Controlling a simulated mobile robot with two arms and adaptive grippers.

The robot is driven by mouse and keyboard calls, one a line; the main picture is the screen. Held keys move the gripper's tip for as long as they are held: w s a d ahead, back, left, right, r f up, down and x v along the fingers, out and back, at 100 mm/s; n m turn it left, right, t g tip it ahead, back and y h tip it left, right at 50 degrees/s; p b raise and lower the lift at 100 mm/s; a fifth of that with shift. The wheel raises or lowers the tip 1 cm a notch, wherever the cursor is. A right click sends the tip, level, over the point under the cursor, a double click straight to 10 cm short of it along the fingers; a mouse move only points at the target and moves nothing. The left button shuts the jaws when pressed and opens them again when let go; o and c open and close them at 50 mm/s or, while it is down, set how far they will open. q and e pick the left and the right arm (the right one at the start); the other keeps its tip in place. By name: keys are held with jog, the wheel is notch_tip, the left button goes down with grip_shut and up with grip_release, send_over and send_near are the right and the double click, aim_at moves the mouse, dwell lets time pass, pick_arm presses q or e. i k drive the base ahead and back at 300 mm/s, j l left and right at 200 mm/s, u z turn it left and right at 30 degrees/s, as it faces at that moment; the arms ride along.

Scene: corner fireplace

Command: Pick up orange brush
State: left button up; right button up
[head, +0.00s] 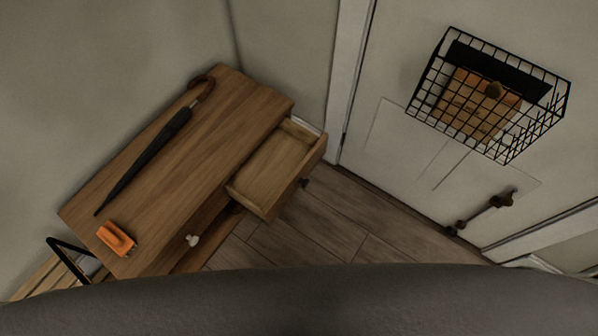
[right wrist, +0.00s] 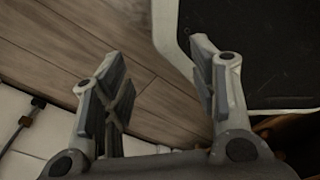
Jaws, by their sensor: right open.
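The orange brush (head: 116,238) lies on the near left end of a wooden console table (head: 217,113) in the head view. Neither gripper shows in the head view. In the right wrist view my right gripper (right wrist: 160,88) is open and empty, with wooden floor behind its fingers. The brush is not in the right wrist view, so the distance between them cannot be told.
A closed black umbrella (head: 150,155) lies along the table beside the brush. A drawer (head: 275,170) stands pulled out and empty; another front has a white knob (head: 192,240). A wire basket (head: 487,95) hangs on the white door (head: 400,150). Floor (head: 330,225) between is clear.

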aim_at(121, 243)
jog(key=u, duration=0.45)
jog(key=j+u, duration=0.15)
jog(key=u, duration=0.7)
jog(key=j+u, duration=0.15)
jog(key=u, duration=0.3)
